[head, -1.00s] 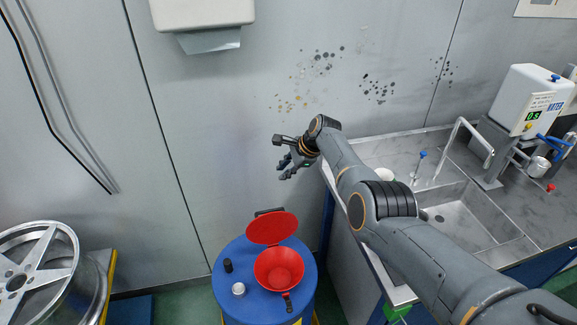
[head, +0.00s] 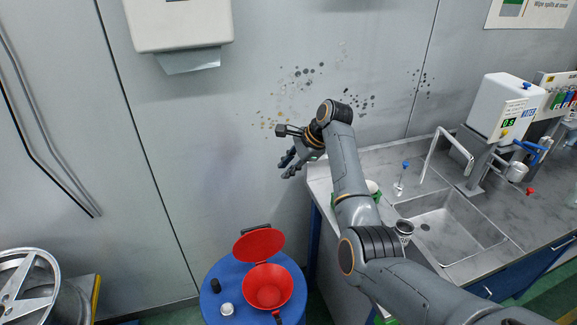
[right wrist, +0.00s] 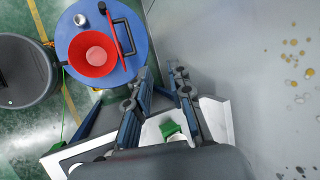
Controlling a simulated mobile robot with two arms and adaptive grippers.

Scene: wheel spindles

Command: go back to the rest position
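My right gripper (head: 289,166) hangs in the air in front of the grey wall, above and to the right of the blue drum (head: 216,307). In the right wrist view its two fingers (right wrist: 161,72) stand apart with nothing between them, so it is open and empty. My right arm reaches in from the lower right, across the front of the sink counter, and hides part of it. My left gripper is in neither view.
A red funnel (head: 268,287) with a raised lid, a black cap (head: 215,286) and a small white jar (head: 227,309) sit on the drum. The sink (head: 450,228) and tap (head: 447,150) are right. A wheel rim (head: 25,285) stands lower left. A dispenser (head: 180,25) hangs above.

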